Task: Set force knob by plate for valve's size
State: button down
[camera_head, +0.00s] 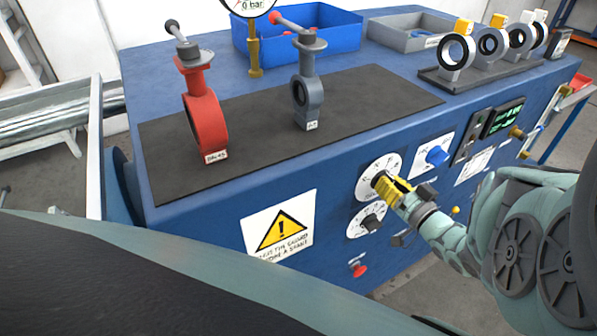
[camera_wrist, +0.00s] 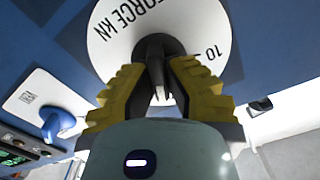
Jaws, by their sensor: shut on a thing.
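The force knob is a black knob (camera_wrist: 158,55) on a white round dial (camera_wrist: 105,45) lettered "FORCE KN" in the wrist view. The same white dial (camera_head: 367,173) shows on the bench's front in the head view. My gripper (camera_wrist: 157,85) has yellow fingers, shut on the black knob from both sides. In the head view my gripper (camera_head: 385,186) covers most of the knob. A red butterfly valve (camera_head: 208,125) with a size plate (camera_head: 215,156) and a smaller grey valve (camera_head: 308,100) with a plate (camera_head: 312,125) stand on the black mat. The plates' print is too small to read surely.
A second dial with a black knob (camera_head: 370,222) sits just below. A blue knob (camera_head: 436,155), a green display (camera_head: 503,118) and a red button (camera_head: 358,270) are on the same panel. Several rings stand on a rack (camera_head: 435,76). A blue bin (camera_head: 345,37) is behind.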

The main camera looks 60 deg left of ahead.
jog(key=shift+f, duration=0.1)
jog(key=c, duration=1)
grip_release()
jog(key=s+d, duration=0.1)
jog(key=d, duration=1.1)
